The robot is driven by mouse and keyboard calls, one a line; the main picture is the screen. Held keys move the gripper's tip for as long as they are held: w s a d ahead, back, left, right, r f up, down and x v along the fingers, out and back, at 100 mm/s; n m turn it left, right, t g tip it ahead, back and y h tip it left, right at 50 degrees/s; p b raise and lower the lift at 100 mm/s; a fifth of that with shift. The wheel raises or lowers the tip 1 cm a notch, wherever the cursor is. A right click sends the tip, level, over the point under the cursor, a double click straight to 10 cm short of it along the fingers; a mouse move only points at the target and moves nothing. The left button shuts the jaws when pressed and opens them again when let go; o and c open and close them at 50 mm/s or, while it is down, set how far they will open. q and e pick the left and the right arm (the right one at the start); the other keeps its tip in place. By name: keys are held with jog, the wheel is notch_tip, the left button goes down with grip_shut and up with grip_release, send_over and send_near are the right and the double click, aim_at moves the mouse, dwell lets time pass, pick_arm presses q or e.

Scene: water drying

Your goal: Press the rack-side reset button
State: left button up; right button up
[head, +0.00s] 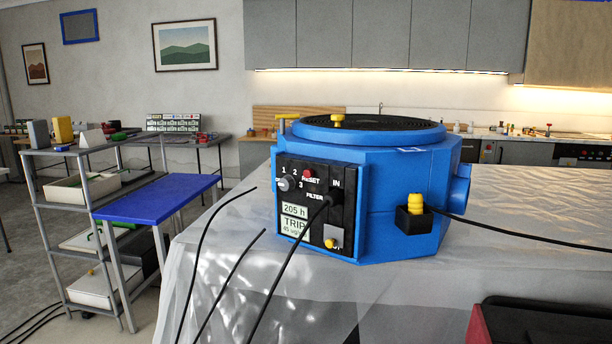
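A small red button (308,173) sits there by the RESET label. Left of it is a grey knob (287,183) by the numbers 1, 2 and 3. Below, a display (295,227) reads 205 h and TRIP. A black cable (293,250) runs up into the panel below the IN and FILTER labels. I cannot tell whether the button is pressed in. Neither of my grippers is in view.
Two more black cables (205,226) rise in front of the table. A grey shelf rack (58,215) and a blue-topped stand (155,196) are at left. Another cable leaves a yellow-topped fitting (415,205). A dark red-edged object (540,318) is at bottom right.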

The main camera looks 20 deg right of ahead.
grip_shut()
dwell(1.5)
